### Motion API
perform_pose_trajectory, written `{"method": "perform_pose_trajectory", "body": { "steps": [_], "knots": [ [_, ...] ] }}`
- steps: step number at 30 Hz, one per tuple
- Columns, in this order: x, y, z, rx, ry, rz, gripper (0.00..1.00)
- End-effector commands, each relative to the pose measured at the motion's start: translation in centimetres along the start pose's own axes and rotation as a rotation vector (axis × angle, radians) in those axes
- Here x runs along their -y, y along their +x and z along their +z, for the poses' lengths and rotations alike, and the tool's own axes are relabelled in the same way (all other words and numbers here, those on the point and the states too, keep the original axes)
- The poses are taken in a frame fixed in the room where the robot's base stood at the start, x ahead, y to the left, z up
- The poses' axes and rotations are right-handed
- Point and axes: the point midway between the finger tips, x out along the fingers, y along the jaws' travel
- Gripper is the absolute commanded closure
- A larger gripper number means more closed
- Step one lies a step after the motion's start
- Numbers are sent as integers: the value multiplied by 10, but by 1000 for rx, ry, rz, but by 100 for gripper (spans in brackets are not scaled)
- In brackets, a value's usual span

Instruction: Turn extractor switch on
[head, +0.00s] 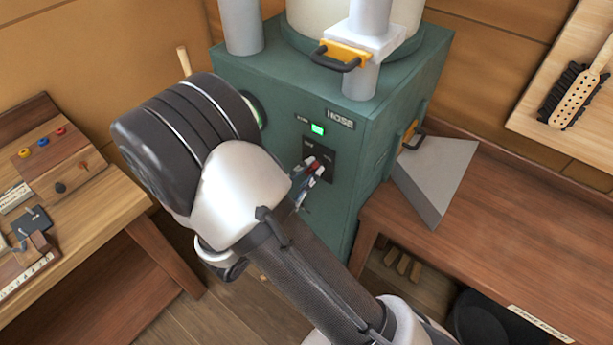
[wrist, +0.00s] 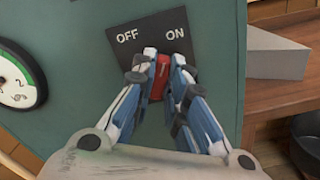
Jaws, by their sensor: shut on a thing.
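The extractor is a green cabinet (head: 285,105) with a black switch plate (head: 318,144) on its front. In the wrist view the plate (wrist: 118,56) reads OFF at left and ON at right. The red switch lever (wrist: 159,76) stands below and between the two words, nearer ON. I cannot tell if it is fully at ON. My gripper (wrist: 160,66) is shut on the red lever, with a blue finger on each side of it. In the head view my gripper (head: 314,170) is at the plate, partly hidden by my arm. A green lamp (head: 317,129) above the plate glows.
A round gauge (wrist: 18,80) sits left of the switch. A yellow-mounted handle (head: 342,55) is on the white duct fitting above. A grey wedge-shaped hood (head: 436,180) is at the cabinet's right, by a wooden bench (head: 500,230). A workbench (head: 75,215) stands at left.

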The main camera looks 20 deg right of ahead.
Motion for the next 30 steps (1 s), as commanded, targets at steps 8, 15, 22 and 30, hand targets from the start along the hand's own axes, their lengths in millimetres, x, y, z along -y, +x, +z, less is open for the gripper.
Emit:
{"method": "perform_pose_trajectory", "body": {
  "steps": [8, 15, 22, 30],
  "knots": [
    [1, 0, -1, -1, 98, -1, 100],
    [1, 0, 0, -1, 123, -1, 100],
    [1, 0, 0, -1, 124, -1, 100],
    [1, 0, 0, -1, 123, -1, 74]
  ]
}}
